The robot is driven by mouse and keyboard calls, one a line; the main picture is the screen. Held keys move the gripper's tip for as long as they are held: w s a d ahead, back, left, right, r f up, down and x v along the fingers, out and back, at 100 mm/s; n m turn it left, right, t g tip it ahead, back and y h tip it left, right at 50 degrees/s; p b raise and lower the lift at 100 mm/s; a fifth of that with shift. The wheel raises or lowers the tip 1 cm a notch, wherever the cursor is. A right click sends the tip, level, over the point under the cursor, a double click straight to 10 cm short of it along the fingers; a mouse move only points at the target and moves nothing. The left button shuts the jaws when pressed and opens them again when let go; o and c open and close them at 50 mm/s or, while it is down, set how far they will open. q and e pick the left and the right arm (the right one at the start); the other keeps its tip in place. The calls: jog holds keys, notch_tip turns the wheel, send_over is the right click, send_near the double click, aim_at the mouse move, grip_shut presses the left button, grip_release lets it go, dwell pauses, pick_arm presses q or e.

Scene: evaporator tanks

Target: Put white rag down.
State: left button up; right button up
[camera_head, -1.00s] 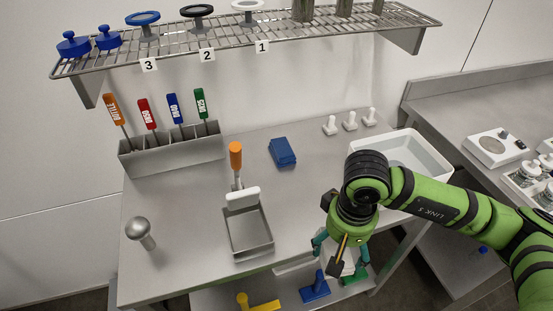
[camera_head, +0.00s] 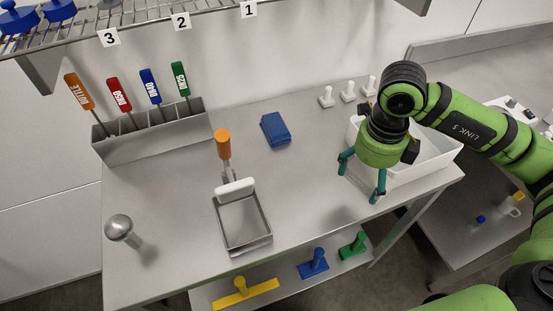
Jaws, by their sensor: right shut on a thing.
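My right gripper (camera_head: 362,178) points down at the front left of the white tub (camera_head: 435,163), over the table's right part. My left gripper is not in view.
A blue block (camera_head: 275,129) lies mid-table. A metal tray (camera_head: 243,222) with a white-headed, orange-handled tool (camera_head: 224,145) stands in front. A tool holder (camera_head: 155,140), a round-headed metal object (camera_head: 120,228) and white knobs (camera_head: 347,92) surround free table. Coloured tools lie on the lower shelf.

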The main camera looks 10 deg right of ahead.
jog(key=m, duration=0.2)
jog(key=d+m, duration=0.1)
jog(key=m, duration=0.2)
jog(key=shift+d+r+m, duration=0.25)
jog(key=shift+r+m, duration=0.1)
jog(key=shift+m, duration=0.05)
jog(key=m, duration=0.4)
jog(key=d+m, duration=0.1)
jog(key=m, duration=0.1)
jog(key=shift+w+d+r+b, duration=0.1)
jog(key=shift+w+r+b, duration=0.05)
jog(key=shift+r+b, duration=0.25)
jog(key=shift+w, duration=0.15)
jog(key=p, duration=0.4)
send_over(319, 183)
notch_tip(319, 183, down, 6)
jog(key=shift+d+f, duration=0.15)
jog(key=shift+f, duration=0.3)
notch_tip(319, 183, down, 3)
jog(key=shift+f+p, duration=0.15)
jog(key=shift+p, duration=0.65)
jog(key=shift+f, duration=0.3)
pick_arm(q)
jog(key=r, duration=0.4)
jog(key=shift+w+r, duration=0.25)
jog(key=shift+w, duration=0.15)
pick_arm(e)
jog(key=shift+f, duration=0.1)
